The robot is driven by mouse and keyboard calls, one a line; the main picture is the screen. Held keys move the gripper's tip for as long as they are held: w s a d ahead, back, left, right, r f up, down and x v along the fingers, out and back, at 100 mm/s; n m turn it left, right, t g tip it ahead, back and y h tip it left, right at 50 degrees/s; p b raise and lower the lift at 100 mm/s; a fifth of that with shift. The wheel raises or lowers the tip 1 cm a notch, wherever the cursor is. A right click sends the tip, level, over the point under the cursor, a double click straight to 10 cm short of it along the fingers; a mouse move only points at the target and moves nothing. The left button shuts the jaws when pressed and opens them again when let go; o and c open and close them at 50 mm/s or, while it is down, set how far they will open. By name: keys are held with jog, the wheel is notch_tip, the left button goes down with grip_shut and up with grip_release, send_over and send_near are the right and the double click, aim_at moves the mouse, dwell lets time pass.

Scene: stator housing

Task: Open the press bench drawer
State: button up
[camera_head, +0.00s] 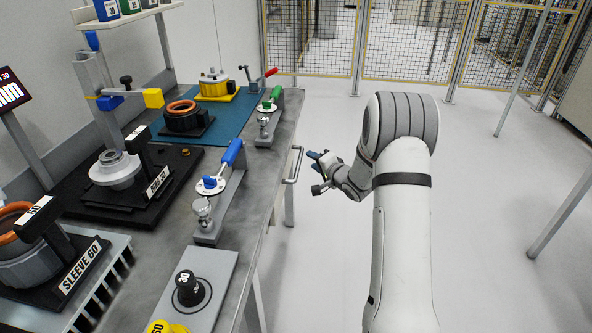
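The press bench (262,168) runs along the left with a grey metal top. A metal bar handle (296,165) stands out from its right side, just below the top edge. The drawer front behind the handle is seen almost edge-on, and I make out no gap there. My gripper (316,170) is to the right of the handle, apart from it in the picture, pointing left toward the bench. Its dark fingertips are small, so their opening is unclear. I see nothing held in it.
Toggle clamps with blue (232,152), green (275,94) and red (270,73) handles stand near the bench's right edge. Fixtures, a blue mat (222,130) and a black weight (188,289) are also on the bench. Open floor (480,200) lies right of my arm. Mesh fencing (415,45) stands behind.

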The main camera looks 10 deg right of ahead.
aim_at(299, 159)
jog(key=shift+m+y, duration=0.3)
jog(key=shift+y, duration=0.6)
jog(key=w+a+f, duration=0.1)
jog(key=w, duration=0.1)
jog(key=w+a+f+b, duration=0.1)
jog(key=w+f, duration=0.1)
jog(key=w, duration=0.1)
jog(key=w+a+f, duration=0.1)
jog(key=w+a, duration=0.1)
jog(key=shift+w+f, duration=0.15)
jog(key=shift+c, duration=0.6)
grip_shut()
